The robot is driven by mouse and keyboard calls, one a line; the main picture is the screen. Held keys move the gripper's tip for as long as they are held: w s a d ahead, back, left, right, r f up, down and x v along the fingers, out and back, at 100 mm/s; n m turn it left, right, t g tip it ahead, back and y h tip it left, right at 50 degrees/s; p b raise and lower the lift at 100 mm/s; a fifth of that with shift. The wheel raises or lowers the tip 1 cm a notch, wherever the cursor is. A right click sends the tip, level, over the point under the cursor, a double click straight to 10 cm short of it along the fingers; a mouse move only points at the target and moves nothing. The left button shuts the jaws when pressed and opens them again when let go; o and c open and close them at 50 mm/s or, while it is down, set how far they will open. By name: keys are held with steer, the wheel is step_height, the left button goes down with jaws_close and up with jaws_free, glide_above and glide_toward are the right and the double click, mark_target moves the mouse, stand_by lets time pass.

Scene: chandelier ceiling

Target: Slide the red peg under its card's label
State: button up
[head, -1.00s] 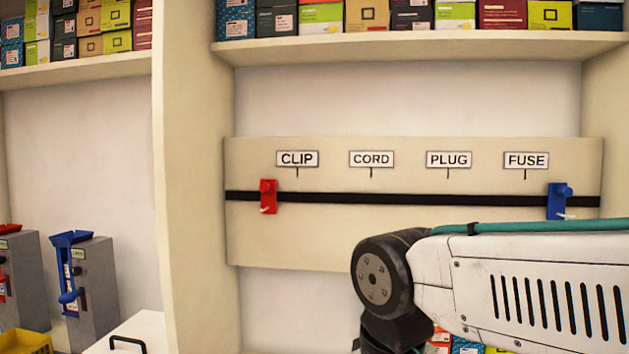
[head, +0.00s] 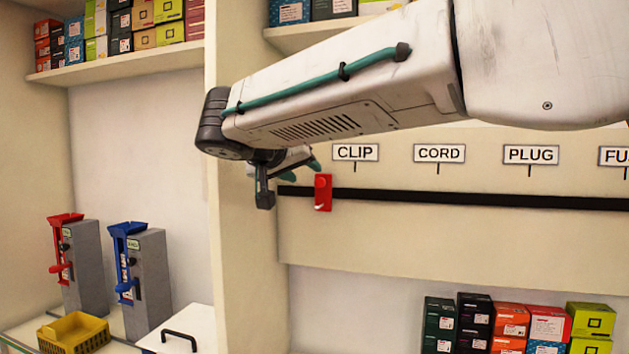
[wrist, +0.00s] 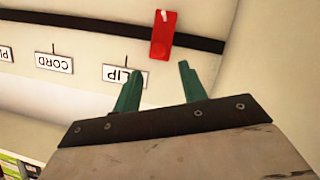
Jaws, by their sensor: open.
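The red peg (head: 323,192) sits on the black rail (head: 450,198), left of and below the CLIP label (head: 355,153). It has a small white piece near its lower end; no writing on it is legible. In the wrist view the red peg (wrist: 163,36) appears upside down, beyond my fingertips. My gripper (head: 302,168) is just left of the peg in the head view, with its teal fingers partly hidden by the wrist. In the wrist view my gripper (wrist: 160,84) is open and empty, apart from the peg. The CLIP label (wrist: 124,76) is partly covered by a finger.
The CORD label (head: 439,154) and PLUG label (head: 531,155) hang right of CLIP, with FUSE (head: 616,157) cut by the edge. The visible rail right of the peg is clear. A shelf upright (head: 236,270) stands left of the panel. Boxes (head: 510,325) stand below.

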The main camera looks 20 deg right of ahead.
mark_target(318, 181)
steer(key=x, duration=0.7)
steer(key=shift+d, duration=0.1)
jaws_close()
steer(key=shift+s+d, duration=0.7)
steer(key=shift+d, duration=0.25)
steer(key=shift+s+d, duration=0.7)
steer(key=shift+d, duration=0.2)
steer(key=shift+s+d, duration=0.7)
steer(key=shift+d, duration=0.25)
